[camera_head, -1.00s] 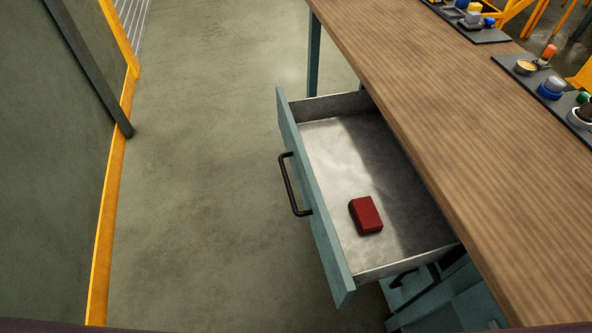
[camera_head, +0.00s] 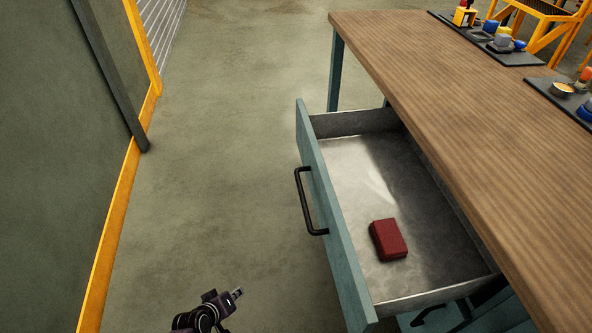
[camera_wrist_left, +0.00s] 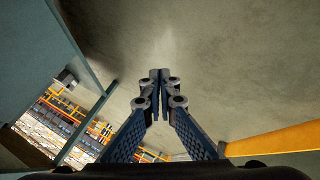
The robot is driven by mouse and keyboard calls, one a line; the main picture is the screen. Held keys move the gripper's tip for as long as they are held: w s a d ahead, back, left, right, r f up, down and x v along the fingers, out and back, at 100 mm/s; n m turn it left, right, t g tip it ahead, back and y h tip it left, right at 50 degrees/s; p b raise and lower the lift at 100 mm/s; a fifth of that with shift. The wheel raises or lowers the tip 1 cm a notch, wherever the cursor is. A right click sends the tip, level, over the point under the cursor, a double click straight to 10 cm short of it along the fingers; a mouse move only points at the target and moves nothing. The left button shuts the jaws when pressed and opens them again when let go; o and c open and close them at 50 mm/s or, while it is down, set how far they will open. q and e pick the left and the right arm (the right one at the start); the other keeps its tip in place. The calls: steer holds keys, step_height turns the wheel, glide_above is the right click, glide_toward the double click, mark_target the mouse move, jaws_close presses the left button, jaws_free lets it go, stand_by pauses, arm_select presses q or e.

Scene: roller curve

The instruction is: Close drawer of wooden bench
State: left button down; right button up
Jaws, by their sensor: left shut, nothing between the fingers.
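The wooden bench (camera_head: 440,70) stands at the right in the head view. Its teal-fronted drawer (camera_head: 333,220) is pulled well open, with a black bar handle (camera_head: 305,200) on the front. A dark red block (camera_head: 388,240) lies inside on the grey drawer floor. My left gripper (camera_head: 238,292) is at the bottom of the head view, left of the drawer front and apart from it. In the left wrist view its fingers (camera_wrist_left: 158,78) meet at the tips, shut and empty. My right gripper is not in view.
Bare floor (camera_head: 220,150) lies between the drawer and a green wall (camera_head: 50,160) with an orange edge (camera_head: 112,220) at the left. Dark trays (camera_head: 490,35) with small coloured parts sit along the bench's far side. Another black handle (camera_head: 430,315) shows below the drawer.

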arm_select(q)
steer(key=w+d+r+n+t+h+b, duration=0.2)
steer(key=w+r+n+t+b, duration=0.1)
steer(key=w+r, duration=0.65)
steer(key=w+d+r+n+t+h+b, duration=0.1)
steer(key=w+d+r+t+b, duration=0.1)
steer(key=w+r, duration=0.4)
steer(key=w+d+r+n+t+h+b, duration=0.1)
steer(key=w+r+h+b, duration=0.15)
steer(key=r, duration=0.65)
steer(key=n+t+h+b, duration=0.1)
steer(key=t+h+b, duration=0.1)
glide_toward(303, 149)
steer(key=s+a+r, duration=0.1)
steer(key=s+a, duration=0.4)
steer(key=a, duration=0.1)
steer(key=shift+y, duration=0.25)
steer(key=w+d, duration=0.9)
steer(key=shift+w+r, duration=0.1)
steer(key=shift+w, duration=0.1)
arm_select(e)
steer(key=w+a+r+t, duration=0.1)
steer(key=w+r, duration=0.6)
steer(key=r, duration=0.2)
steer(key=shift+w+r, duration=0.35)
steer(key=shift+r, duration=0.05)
